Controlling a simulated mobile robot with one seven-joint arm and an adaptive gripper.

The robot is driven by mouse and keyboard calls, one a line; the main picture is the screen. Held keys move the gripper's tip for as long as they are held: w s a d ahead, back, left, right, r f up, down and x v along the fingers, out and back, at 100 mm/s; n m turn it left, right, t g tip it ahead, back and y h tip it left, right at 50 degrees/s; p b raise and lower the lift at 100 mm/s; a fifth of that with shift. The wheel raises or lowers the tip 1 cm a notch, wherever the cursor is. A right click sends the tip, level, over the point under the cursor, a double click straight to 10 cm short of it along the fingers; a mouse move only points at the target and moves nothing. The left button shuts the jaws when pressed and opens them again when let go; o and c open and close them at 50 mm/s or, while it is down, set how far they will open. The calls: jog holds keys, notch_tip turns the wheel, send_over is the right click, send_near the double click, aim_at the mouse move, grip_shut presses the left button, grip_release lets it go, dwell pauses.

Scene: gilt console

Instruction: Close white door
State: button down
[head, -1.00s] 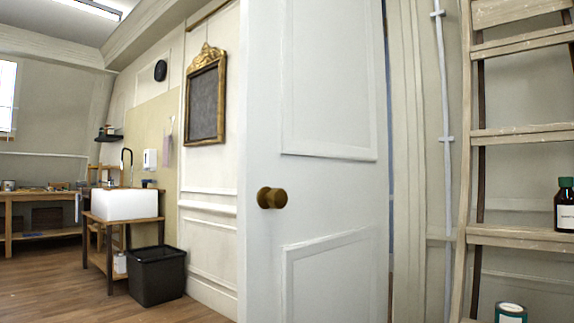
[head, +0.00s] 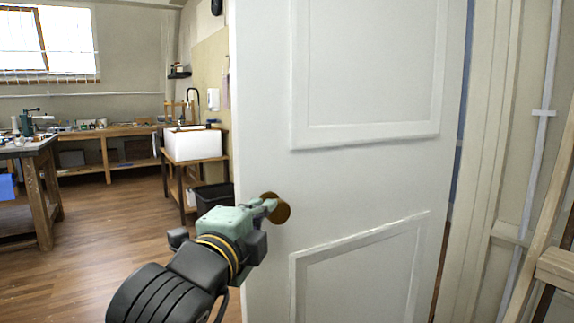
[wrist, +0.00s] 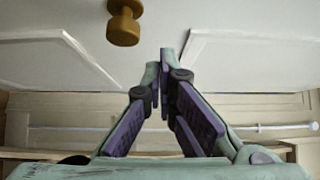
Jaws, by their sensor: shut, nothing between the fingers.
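The white door (head: 350,180) stands open in the head view, with a gap at its right edge beside the frame. Its round brass knob (head: 275,207) is near the door's left edge. My gripper (head: 268,206) is in front of the door at the knob's height and overlaps the knob in the head view. In the wrist view my gripper (wrist: 160,60) has its fingertips together with nothing between them. There the knob (wrist: 124,22) is to the left of the fingertips, apart from them in the picture. I cannot tell whether the fingers touch the door.
A white sink (head: 192,144) on a wooden stand and a black bin (head: 213,197) are left of the door. A workbench (head: 40,185) stands farther left. A wooden ladder shelf (head: 556,268) is at the right. The floor at left is clear.

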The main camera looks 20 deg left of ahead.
jog(key=w, duration=0.1)
jog(key=p, duration=0.2)
send_near(279, 180)
jog(key=w+d, duration=0.2)
jog(key=d, duration=0.1)
jog(key=shift+w+a+r+p, duration=0.15)
jog(key=shift+w+a+p, duration=0.3)
jog(key=shift+w+a, duration=0.95)
jog(key=shift+a, duration=0.2)
jog(key=shift+w+a, duration=0.1)
jog(key=shift+a, duration=0.05)
